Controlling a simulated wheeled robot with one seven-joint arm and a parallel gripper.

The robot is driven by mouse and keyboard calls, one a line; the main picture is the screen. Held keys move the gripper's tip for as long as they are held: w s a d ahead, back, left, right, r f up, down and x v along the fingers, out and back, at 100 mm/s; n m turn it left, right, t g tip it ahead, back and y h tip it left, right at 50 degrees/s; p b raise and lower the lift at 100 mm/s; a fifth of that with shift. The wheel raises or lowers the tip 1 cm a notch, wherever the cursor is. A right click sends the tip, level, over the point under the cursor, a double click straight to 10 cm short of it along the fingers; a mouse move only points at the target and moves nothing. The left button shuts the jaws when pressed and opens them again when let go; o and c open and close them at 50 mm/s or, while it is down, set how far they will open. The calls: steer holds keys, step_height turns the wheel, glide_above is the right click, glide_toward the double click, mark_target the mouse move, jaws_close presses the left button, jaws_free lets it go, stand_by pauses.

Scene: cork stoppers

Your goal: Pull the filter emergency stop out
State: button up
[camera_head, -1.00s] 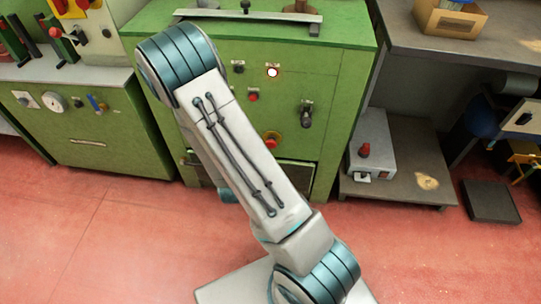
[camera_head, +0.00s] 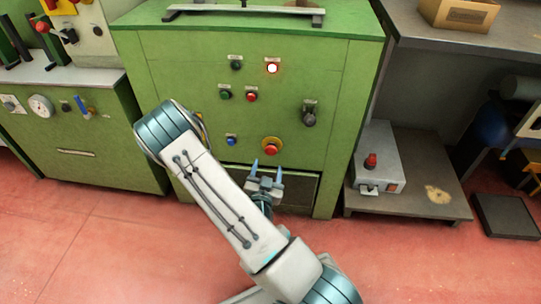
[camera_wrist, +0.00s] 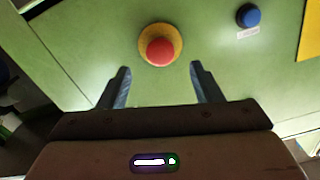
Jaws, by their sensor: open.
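A red mushroom-shaped emergency stop (camera_head: 272,146) on a yellow ring sits low on the front of the green cabinet (camera_head: 174,75). The wrist view shows this red button (camera_wrist: 160,51) face-on, above and between my finger tips. My gripper (camera_head: 267,168) is open and empty, just below the button in the head view, with its fingers pointing towards the panel. In the wrist view my gripper (camera_wrist: 160,68) has one finger on each side, below the button and apart from it. No label naming the filter can be read.
A blue button (camera_head: 231,141) is left of the stop; it also shows in the wrist view (camera_wrist: 248,15). Green and red buttons, a lit lamp (camera_head: 272,68) and a dark selector (camera_head: 309,117) are above. A grey box with a red knob (camera_head: 371,160) stands right.

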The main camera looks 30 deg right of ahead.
mark_target(270, 153)
steer(key=b+x, duration=0.1)
steer(key=x, duration=0.7)
steer(key=shift+w+d, duration=0.1)
